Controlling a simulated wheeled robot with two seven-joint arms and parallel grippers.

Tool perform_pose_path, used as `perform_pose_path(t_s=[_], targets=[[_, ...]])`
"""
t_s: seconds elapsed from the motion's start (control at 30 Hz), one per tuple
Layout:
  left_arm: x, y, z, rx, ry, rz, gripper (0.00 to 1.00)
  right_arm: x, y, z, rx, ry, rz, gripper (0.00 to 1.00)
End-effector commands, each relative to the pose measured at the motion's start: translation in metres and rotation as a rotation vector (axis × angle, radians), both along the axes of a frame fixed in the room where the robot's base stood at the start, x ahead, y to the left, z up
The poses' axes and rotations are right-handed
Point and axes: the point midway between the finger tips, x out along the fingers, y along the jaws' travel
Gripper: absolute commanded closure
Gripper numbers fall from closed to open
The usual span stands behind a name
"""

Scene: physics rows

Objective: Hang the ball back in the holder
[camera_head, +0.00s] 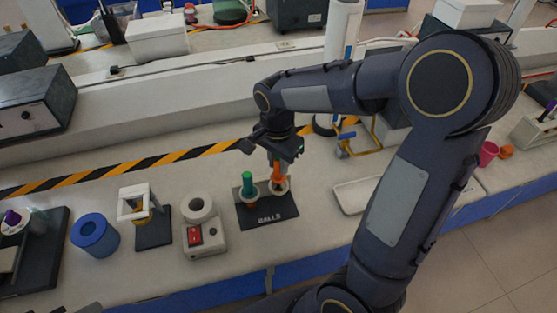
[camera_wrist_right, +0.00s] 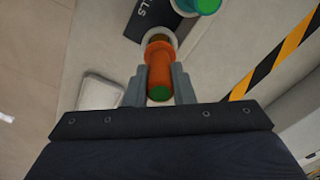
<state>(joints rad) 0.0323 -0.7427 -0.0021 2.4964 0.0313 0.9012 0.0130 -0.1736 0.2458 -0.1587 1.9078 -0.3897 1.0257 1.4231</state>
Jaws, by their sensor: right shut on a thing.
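The holder is a black plate marked "BALLS" (camera_head: 266,214) with two white rings on it. A green-topped piece (camera_head: 247,181) stands in the left ring; it also shows at the top of the wrist view (camera_wrist_right: 205,6). My right gripper (camera_head: 279,166) is above the right ring, its fingers shut on an orange cylindrical piece (camera_head: 277,175). In the wrist view the orange piece (camera_wrist_right: 160,65) lies between the fingers, with a green end towards the camera and its far end at the white ring (camera_wrist_right: 158,36). I cannot tell whether it is seated there. My left gripper is not in view.
A white device with a red switch (camera_head: 194,236) stands left of the holder, then a small white frame stand (camera_head: 137,205) and a blue cylinder (camera_head: 94,234). A pale tray (camera_head: 352,195) lies to the right. A yellow-framed item (camera_head: 359,138) stands behind.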

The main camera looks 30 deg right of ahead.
Motion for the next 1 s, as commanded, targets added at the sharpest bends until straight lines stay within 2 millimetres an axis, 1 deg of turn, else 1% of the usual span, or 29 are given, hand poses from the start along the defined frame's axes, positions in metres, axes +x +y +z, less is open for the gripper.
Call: perform_pose_path(t_s=[0.03, 0.47, 1.0], targets=[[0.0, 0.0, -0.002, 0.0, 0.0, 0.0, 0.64, 0.0, 0.0, -0.002, 0.0, 0.0, 0.0, 0.99], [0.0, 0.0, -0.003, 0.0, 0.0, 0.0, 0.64, 0.0, 0.0, -0.004, 0.0, 0.0, 0.0, 0.99], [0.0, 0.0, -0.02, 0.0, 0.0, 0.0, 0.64, 0.0, 0.0, -0.025, 0.0, 0.0, 0.0, 0.99]])
